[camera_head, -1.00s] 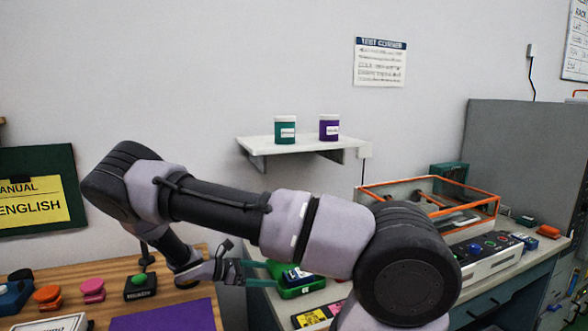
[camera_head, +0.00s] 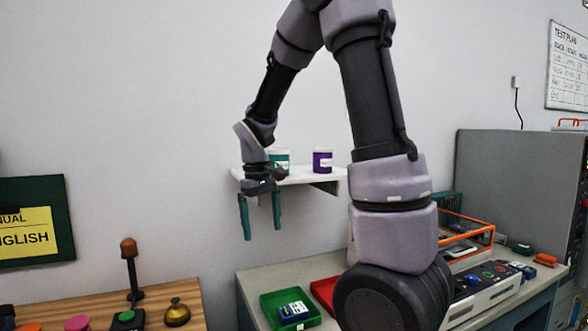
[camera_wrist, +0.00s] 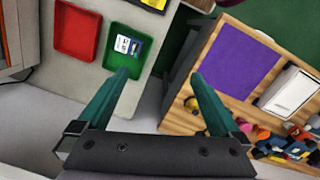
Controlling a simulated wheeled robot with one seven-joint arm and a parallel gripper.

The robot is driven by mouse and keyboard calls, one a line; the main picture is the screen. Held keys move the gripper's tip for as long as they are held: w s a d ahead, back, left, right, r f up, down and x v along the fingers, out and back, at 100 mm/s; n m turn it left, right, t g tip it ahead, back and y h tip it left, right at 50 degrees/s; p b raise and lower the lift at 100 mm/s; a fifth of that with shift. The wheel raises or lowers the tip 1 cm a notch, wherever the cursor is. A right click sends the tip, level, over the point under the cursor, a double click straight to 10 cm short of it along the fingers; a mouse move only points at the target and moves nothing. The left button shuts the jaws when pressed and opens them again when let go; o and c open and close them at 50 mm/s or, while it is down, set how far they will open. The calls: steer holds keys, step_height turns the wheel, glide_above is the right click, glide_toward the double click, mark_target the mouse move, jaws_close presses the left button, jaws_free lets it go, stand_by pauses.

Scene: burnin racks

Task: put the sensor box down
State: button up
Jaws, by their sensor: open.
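The sensor box (camera_head: 293,312), a small blue and white box, lies in the green tray (camera_head: 268,301) on the grey bench. My gripper (camera_head: 261,232) is raised well above the bench in front of the wall shelf. Its teal fingers are apart with nothing between them. In the wrist view the gripper (camera_wrist: 158,85) points down, and the sensor box is clear of both fingers.
A red tray (camera_head: 324,292) sits beside the green one. A wall shelf (camera_head: 310,177) carries two jars. A gap separates table and bench.

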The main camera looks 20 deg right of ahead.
steer(key=s+d+r+m+t+y, duration=0.2)
steer(key=s+r+m+t, duration=0.5)
steer(key=s+r, duration=0.7)
step_height(320, 180, up, 2)
steer(key=shift+s+d+r+m+t+y, duration=0.1)
steer(key=shift+s+d+m+t+y, duration=0.05)
steer(key=shift+d+m+t+y, duration=0.15)
stand_by(0.5)
